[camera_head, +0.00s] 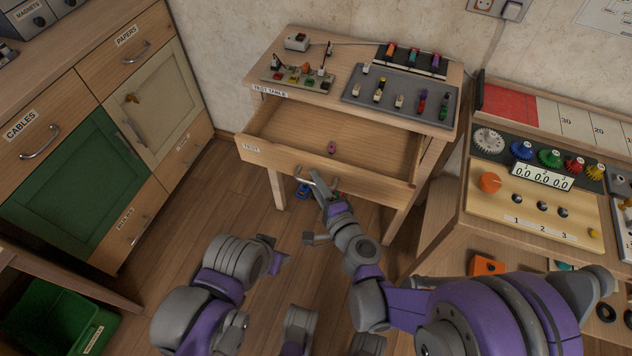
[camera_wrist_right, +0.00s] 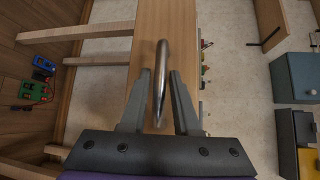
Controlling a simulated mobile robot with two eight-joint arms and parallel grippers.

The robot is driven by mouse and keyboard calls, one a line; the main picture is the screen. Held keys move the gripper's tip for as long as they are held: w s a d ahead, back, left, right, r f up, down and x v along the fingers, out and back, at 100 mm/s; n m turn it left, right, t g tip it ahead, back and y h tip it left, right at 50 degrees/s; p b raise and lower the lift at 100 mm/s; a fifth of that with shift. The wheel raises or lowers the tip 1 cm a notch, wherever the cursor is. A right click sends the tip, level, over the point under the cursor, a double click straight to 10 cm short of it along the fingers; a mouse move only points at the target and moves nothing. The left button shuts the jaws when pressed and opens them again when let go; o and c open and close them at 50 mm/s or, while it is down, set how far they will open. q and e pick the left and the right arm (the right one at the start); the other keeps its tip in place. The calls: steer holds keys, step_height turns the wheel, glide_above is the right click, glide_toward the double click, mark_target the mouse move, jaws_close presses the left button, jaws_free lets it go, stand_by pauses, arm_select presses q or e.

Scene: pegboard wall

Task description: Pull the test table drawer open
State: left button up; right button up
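The test table (camera_head: 262,82) stands against the wall. Its drawer (camera_head: 285,158) is pulled well out, with its inside showing and a small pink item (camera_head: 332,147) in it. My right gripper (camera_head: 318,184) is at the bar handle on the drawer front. In the right wrist view, the metal handle (camera_wrist_right: 161,75) runs between the two fingers of that gripper (camera_wrist_right: 161,88). Narrow gaps show between the fingers and the handle. My left gripper (camera_head: 275,258) is low, in front of the table and away from the drawer; its fingers are not clear.
A cabinet with a green door (camera_head: 75,170) stands at the left. A workbench with gears and knobs (camera_head: 530,205) stands close at the right. A green bin (camera_head: 55,320) is at bottom left. Wooden floor (camera_head: 215,195) is free between cabinet and table.

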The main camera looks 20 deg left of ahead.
arm_select(q)
steer(key=shift+r, duration=0.3)
arm_select(e)
steer(key=v, duration=1.1)
steer(key=shift+a, duration=0.1)
steer(key=s+d+f+n+g+h, duration=0.1)
steer(key=s+d+n+g+h, duration=0.4)
steer(key=d, duration=0.7)
steer(key=s+d+n+g+h, duration=0.2)
steer(key=s+d+n+h, duration=0.45)
steer(key=d, duration=0.55)
arm_select(q)
step_height(320, 180, up, 20)
steer(key=w+p, duration=0.2)
steer(key=p, duration=1.6)
steer(key=shift+f+t, duration=0.15)
steer(key=shift+t, duration=0.25)
arm_select(e)
step_height(320, 180, up, 20)
steer(key=w+d, duration=0.1)
steer(key=shift+w+f+t, duration=0.15)
steer(key=shift+f+t, duration=0.05)
steer(key=shift+t, duration=0.1)
